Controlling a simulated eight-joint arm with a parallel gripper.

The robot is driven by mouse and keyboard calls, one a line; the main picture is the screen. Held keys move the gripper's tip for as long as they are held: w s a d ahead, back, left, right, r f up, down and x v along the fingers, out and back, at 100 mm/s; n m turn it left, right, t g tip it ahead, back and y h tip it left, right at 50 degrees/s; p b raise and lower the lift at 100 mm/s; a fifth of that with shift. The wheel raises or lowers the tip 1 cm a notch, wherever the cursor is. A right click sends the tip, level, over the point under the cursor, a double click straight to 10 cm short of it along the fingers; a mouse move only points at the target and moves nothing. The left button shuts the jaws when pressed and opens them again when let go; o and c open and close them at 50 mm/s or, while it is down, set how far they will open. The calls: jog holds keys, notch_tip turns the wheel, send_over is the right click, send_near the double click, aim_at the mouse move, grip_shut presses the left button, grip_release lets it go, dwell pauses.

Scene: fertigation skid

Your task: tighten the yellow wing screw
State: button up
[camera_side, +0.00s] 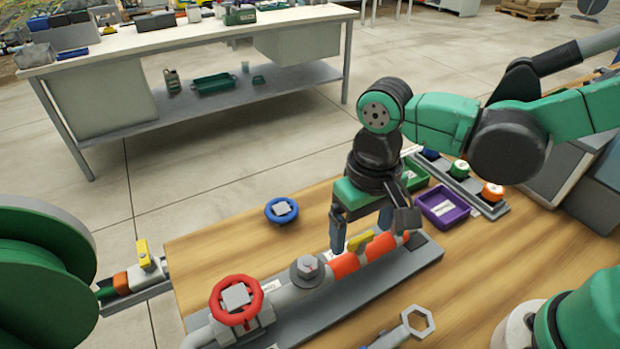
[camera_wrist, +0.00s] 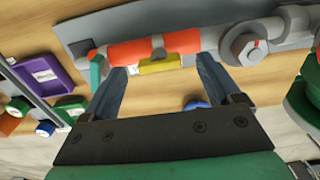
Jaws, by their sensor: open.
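The yellow wing screw (camera_side: 360,241) sits on the pipe between two orange-red sleeves (camera_side: 345,265). It also shows in the wrist view (camera_wrist: 160,66) as a flat yellow bar along the pipe, below a small pale fitting. My gripper (camera_side: 362,229) points down over the pipe, with its jaws open and nothing held. In the wrist view my gripper (camera_wrist: 162,70) has one finger on each side of the wing screw, with a visible gap at each end. I cannot tell how far the fingertips are above the pipe.
The grey pipe base (camera_side: 425,252) lies on the wooden table. A red handwheel (camera_side: 236,300) and a grey hex cap (camera_side: 307,271) stand along the pipe. Another yellow handle (camera_side: 144,254) is at left.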

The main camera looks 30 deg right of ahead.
aim_at(362, 237)
jog(key=shift+r, duration=2.2)
jog(key=w+d+r+t, duration=0.1)
jog(key=d+t, duration=0.6)
jog(key=d, duration=0.5)
jog(key=shift+w+d, duration=0.25)
jog(key=shift+w, duration=0.05)
